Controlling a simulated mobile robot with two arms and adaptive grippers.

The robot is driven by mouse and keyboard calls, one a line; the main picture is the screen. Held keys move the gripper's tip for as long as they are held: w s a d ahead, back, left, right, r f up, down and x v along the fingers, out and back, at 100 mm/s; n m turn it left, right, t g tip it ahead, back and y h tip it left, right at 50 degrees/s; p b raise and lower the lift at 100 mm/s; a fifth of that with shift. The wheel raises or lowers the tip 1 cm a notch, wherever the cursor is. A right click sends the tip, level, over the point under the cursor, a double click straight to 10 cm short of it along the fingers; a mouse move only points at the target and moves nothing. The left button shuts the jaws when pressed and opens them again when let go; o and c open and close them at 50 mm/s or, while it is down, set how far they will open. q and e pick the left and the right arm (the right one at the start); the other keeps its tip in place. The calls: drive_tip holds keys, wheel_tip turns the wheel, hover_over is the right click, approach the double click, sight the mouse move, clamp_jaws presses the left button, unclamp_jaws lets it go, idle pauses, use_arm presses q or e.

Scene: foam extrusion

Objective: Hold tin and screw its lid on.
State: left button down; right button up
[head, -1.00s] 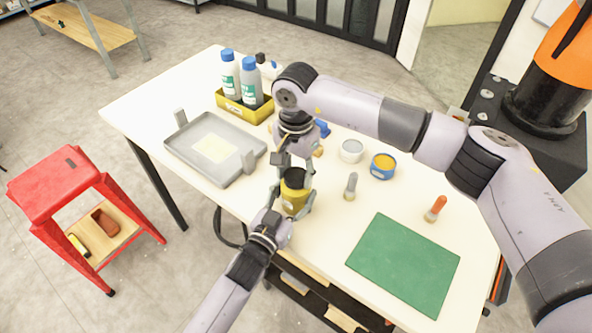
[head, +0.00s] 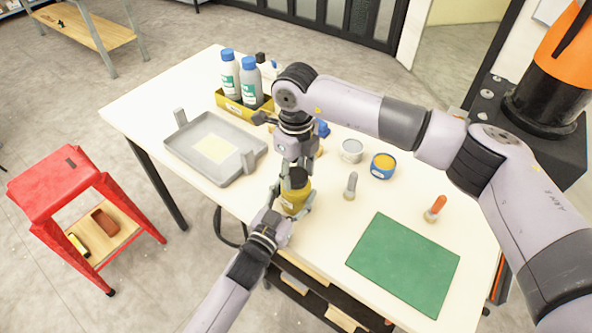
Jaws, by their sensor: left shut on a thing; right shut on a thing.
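The yellow tin (head: 294,199) stands upright near the front edge of the white table. My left gripper (head: 291,207) comes from the front left and is shut around the tin's body. The dark lid (head: 298,179) is at the top of the tin. My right gripper (head: 297,172) points down from above and is shut on the lid. The fingers partly hide the lid, so I cannot tell how it sits on the rim.
A grey tray (head: 182,151) lies left of the tin. A yellow crate (head: 238,112) with bottles stands behind. A grey tin (head: 351,150), a blue tin (head: 383,166), a grey-handled tool (head: 351,186), an orange-handled tool (head: 435,208) and a green mat (head: 405,264) are to the right.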

drive_tip(key=m, duration=0.9)
drive_tip(key=o, duration=1.4)
wheel_tip(320, 180, up, 12)
use_arm(q)
drive_tip(key=shift+c, duration=2.3)
unclamp_jaws()
